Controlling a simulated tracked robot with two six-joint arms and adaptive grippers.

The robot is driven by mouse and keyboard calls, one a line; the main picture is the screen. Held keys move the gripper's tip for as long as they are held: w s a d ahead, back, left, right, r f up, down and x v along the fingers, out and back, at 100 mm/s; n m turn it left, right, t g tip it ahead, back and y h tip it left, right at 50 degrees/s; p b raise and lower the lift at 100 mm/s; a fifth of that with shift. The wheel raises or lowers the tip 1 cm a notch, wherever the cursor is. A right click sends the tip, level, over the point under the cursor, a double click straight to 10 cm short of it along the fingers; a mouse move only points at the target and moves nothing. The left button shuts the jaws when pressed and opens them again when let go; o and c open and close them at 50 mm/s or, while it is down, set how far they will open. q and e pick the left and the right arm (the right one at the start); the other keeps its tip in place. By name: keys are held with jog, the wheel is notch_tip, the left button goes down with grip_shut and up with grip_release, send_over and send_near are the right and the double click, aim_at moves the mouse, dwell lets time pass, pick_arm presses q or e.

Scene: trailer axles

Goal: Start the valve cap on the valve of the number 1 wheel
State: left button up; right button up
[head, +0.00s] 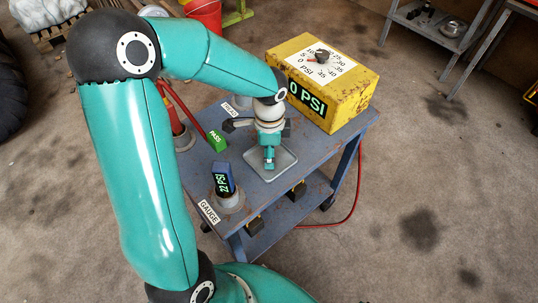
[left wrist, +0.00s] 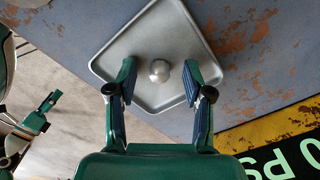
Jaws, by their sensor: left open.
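The valve cap (left wrist: 159,70) shows in the left wrist view as a small silver rounded piece on a grey square tray (left wrist: 122,22). The tray (head: 284,168) also shows in the head view, on the blue cart. My left gripper (left wrist: 160,88) is open, its fingers on either side of the cap with gaps at both sides. In the head view my left gripper (head: 268,163) points down over the tray and hides the cap. Teal parts at the wrist view's left edge look like my right gripper (left wrist: 45,108), too small to judge. No valve or wheel number is visible.
A yellow PSI box (head: 350,97) stands at the cart's back right. A blue gauge (head: 223,178) reading 22 PSI and a green PASS block (head: 217,140) stand left of the tray. A dark tyre (head: 10,90) is at the left edge. Floor right of the cart is open.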

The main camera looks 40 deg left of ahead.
pick_arm(q)
jog(key=c, duration=0.9)
jog(key=shift+r, duration=0.15)
